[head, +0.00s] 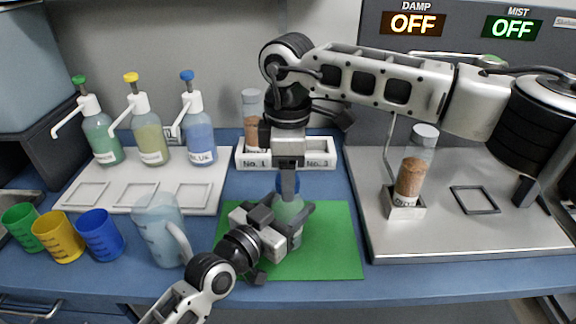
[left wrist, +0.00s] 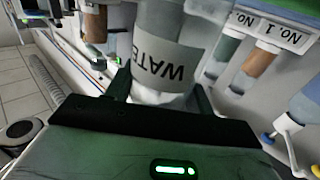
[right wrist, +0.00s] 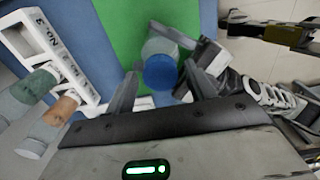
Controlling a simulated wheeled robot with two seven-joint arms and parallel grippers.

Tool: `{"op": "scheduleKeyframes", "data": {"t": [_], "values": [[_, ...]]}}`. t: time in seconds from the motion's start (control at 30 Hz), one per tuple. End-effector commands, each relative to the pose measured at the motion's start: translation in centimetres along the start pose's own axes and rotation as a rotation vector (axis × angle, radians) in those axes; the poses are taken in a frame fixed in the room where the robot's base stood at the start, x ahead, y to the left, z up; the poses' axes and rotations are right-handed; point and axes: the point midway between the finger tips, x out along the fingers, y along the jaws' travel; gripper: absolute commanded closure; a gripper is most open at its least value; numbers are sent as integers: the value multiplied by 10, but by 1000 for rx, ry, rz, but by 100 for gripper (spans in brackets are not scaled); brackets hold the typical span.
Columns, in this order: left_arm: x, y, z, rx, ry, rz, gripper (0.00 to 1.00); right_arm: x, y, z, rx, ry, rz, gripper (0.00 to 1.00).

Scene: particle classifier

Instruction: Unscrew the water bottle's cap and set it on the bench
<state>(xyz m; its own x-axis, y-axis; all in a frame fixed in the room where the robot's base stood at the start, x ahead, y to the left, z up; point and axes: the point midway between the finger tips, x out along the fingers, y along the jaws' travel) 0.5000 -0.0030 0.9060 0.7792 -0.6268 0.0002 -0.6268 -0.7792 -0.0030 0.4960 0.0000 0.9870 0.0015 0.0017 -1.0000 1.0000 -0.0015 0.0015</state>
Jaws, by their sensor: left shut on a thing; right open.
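The water bottle (head: 291,212) stands upright on the green mat (head: 335,245) in the head view, partly hidden by my grippers. Its WATER label (left wrist: 168,65) fills the upper middle of the left wrist view. The blue cap (right wrist: 160,72) is on top of the bottle and also shows in the head view (head: 287,184). My left gripper (head: 285,228) is shut on the bottle's body from the front left. My right gripper (right wrist: 162,88) points down from above, its open fingers on either side of the cap; I cannot tell whether they touch it.
A white rack (head: 315,156) with vials stands behind the mat. Dispenser bottles (head: 149,141) stand on a white tray at the left. A clear pitcher (head: 157,230) and coloured cups (head: 99,236) are at the front left. A metal platform (head: 470,235) is at the right. Bare mat lies right of the bottle.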

Motion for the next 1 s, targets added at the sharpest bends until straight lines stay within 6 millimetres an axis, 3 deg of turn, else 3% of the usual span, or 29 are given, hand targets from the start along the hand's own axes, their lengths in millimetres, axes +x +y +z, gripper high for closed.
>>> {"op": "scheduleKeyframes", "data": {"t": [0.07,0.23,0.47,0.57,1.0], "values": [[0,0,1,1,-2,0,100,0,0,0,0,0,0,46],[0,0,1,1,-2,0,100,0,0,0,0,0,0,92],[0,0,1,1,-2,0,100,0,0,0,-21,0,0,93],[0,0,1,1,-2,0,100,-1,0,0,-135,0,0,93],[0,0,1,1,-2,0,100,-1,0,-1,-1248,-1,0,93]]}}
